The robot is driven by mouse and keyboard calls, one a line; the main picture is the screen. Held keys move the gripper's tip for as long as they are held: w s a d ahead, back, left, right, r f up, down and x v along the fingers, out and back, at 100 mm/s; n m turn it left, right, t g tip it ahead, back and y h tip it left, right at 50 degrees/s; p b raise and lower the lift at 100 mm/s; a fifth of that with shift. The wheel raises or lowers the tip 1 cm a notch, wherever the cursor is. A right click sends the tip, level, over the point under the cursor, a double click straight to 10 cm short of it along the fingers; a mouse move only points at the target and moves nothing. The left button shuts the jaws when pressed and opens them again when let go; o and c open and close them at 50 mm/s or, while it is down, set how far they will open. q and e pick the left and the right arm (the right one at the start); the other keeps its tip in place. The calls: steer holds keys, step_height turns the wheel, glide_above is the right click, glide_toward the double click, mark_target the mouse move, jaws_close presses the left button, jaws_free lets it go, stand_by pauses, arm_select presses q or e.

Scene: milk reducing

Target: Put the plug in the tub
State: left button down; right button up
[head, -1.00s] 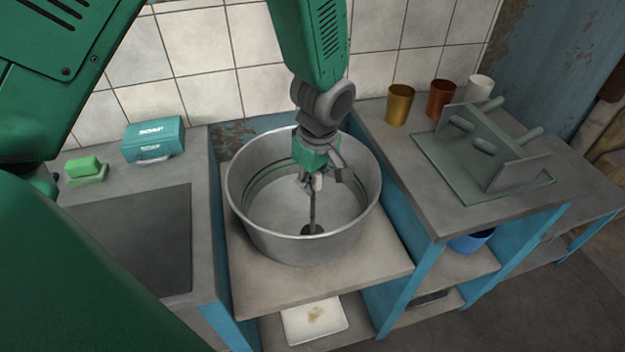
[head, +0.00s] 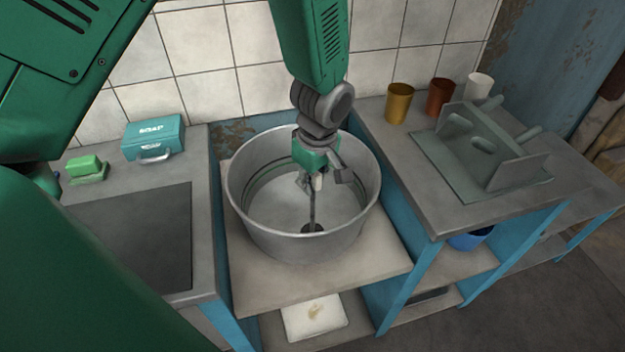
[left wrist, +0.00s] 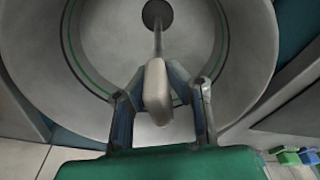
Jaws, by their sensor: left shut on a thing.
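The tub (head: 258,236) is a round grey metal basin on a low shelf between two counters. The plug (head: 313,228) is a dark disc on a thin rod, inside the tub at its floor. In the left wrist view the plug's disc (left wrist: 157,14) shows at the far end of the rod, with a pale handle (left wrist: 157,90) at the near end. My left gripper (head: 318,181) points down into the tub and is shut on the plug's handle. Whether the disc touches the tub floor is hard to tell. My right gripper is not in view.
A teal soap box (head: 153,138) and a green sponge (head: 86,167) are on the left counter. A dish rack (head: 486,150) and several cups, one of them gold (head: 399,103), are on the right counter. The tub's wall surrounds my left gripper.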

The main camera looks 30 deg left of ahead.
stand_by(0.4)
arm_select(q)
steer(key=c, duration=0.9)
jaws_free()
steer(key=shift+r+p, duration=3.75)
steer(key=shift+p, duration=0.15)
steer(key=shift+f, duration=0.1)
